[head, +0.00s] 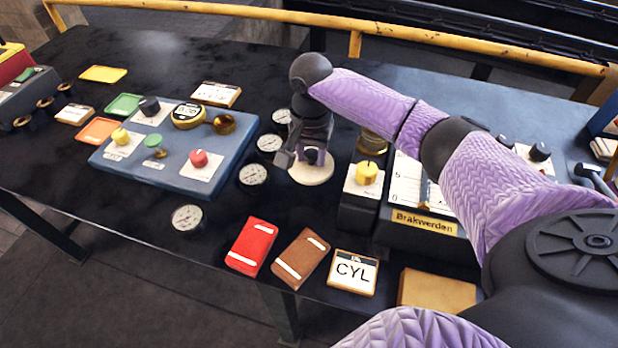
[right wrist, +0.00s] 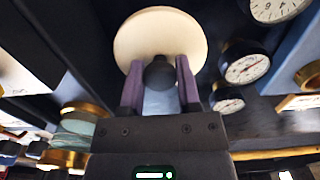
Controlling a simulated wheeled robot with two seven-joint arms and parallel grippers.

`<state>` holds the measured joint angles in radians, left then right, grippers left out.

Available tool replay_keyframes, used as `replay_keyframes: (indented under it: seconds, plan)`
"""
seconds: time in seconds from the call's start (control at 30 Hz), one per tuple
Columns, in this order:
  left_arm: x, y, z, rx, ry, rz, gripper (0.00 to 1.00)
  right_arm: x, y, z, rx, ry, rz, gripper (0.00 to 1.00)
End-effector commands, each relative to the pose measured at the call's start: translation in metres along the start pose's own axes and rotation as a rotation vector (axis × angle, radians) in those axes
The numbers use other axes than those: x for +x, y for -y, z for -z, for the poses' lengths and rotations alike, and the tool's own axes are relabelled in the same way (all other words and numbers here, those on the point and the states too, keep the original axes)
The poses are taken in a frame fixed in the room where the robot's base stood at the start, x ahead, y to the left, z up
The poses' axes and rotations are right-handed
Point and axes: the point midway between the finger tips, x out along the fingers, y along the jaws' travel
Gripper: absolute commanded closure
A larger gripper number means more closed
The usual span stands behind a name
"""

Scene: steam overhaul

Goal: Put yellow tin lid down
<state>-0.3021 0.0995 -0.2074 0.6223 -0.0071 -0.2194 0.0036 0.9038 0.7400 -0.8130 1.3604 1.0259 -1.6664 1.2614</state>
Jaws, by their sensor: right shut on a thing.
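The tin lid is a pale cream-yellow disc (head: 312,173) with a dark round knob. It lies below my right gripper (head: 311,154) near the middle of the table in the head view. In the right wrist view the lid (right wrist: 160,30) is at the top centre, and the purple fingers of my right gripper (right wrist: 160,75) are shut on its knob. I cannot tell whether the lid's underside touches the table. My left gripper is not in view.
Several dial gauges (head: 253,174) stand just left of the lid. A blue control panel (head: 170,178) is further left. A red block (head: 251,246) and brown block (head: 300,259) lie in front, with bare dark table between.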

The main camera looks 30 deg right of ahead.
Motion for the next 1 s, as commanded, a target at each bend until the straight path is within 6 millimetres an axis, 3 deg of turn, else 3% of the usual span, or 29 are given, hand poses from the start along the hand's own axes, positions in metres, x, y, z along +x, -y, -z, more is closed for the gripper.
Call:
replay_keyframes:
  seconds: [0.1, 0.23, 0.6, 0.63, 0.7, 0.8, 1.0]
  plan:
    - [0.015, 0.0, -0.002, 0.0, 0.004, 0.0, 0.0, 0.031, 0.0, 0.0, -0.002, 0.001, -0.002, 1.0]
    - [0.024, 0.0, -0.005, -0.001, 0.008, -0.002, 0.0, 0.054, 0.0, 0.0, -0.003, 0.0, -0.001, 1.0]
    - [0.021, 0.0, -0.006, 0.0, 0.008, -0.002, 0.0, 0.057, 0.0, 0.0, -0.003, -0.001, 0.001, 1.0]
    - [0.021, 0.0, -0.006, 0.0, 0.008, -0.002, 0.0, 0.058, 0.0, 0.0, -0.003, -0.001, 0.001, 0.56]
    - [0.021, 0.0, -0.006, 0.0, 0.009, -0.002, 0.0, 0.057, 0.0, 0.0, -0.003, -0.001, 0.001, 0.41]
    - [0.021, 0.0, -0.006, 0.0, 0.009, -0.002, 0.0, 0.057, 0.0, 0.0, -0.003, -0.001, 0.001, 0.23]
    - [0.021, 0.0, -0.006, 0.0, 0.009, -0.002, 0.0, 0.057, 0.0, 0.0, -0.003, -0.001, 0.001, 0.23]
